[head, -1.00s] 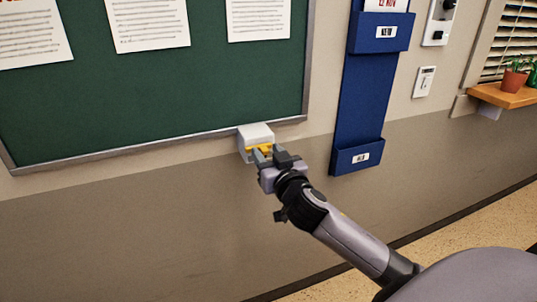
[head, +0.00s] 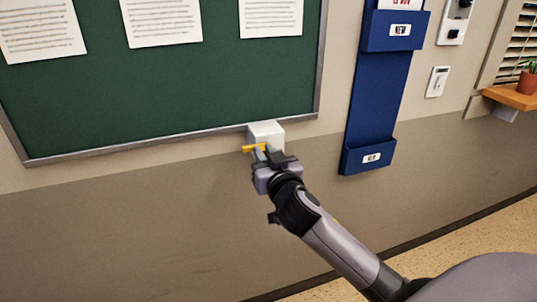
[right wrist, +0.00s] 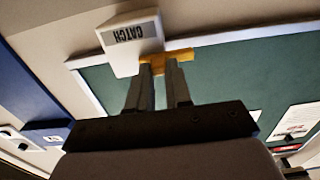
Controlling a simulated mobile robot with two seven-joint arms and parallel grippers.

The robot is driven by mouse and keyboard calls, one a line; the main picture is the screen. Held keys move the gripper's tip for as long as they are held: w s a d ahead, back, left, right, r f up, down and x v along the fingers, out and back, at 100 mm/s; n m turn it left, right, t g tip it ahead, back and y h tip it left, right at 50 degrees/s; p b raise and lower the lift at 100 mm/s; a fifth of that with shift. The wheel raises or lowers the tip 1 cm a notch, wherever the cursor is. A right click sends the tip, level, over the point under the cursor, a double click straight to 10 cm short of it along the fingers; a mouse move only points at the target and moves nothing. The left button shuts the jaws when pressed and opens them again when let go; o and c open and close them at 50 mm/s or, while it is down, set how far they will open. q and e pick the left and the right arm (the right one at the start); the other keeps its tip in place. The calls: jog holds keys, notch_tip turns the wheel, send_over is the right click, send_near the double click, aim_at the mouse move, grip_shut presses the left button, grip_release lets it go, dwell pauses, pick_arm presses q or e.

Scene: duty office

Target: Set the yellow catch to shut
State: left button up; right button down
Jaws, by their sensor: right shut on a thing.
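The yellow catch (head: 249,148) is a small bar at the white housing (head: 266,131) under the lower right corner of the green board. Its end sticks out past the housing's left side in the head view. In the right wrist view the yellow bar (right wrist: 182,55) juts right of the white housing (right wrist: 128,52), which bears an upside-down label "CATCH". My right gripper (head: 262,154) is shut on the yellow catch, and its fingers hide part of the bar. Its fingertips (right wrist: 158,67) also show in the wrist view. My left gripper is not in view.
The green board (head: 170,95) with pinned papers hangs just above the housing. A blue wall rack (head: 377,100) is to the right, then a white switch (head: 437,82) and a wooden shelf (head: 512,98) with a plant. The wall below the board is bare.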

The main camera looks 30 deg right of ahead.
jog(key=shift+a, duration=0.2)
jog(key=c, duration=1)
grip_release()
jog(key=shift+a, duration=0.1)
jog(key=shift+c, duration=0.2)
jog(key=v, duration=0.7)
jog(key=shift+b, duration=0.45)
jog(key=s+a+f+n+g+y+p, duration=0.2)
jog(key=s+a+f+g+y, duration=0.1)
jog(key=s+f, duration=0.6)
jog(key=s+a+f+n+g+y+p, duration=0.1)
jog(key=s+a+f+n+g+y, duration=0.2)
jog(key=s+f, duration=0.6)
notch_tip(320, 180, down, 9)
jog(key=a+g, duration=0.1)
jog(key=a, duration=0.1)
jog(key=shift+s+a+r+y+p, duration=0.2)
jog(key=shift+s+a+y+p, duration=0.1)
jog(key=shift+s+a+p, duration=0.1)
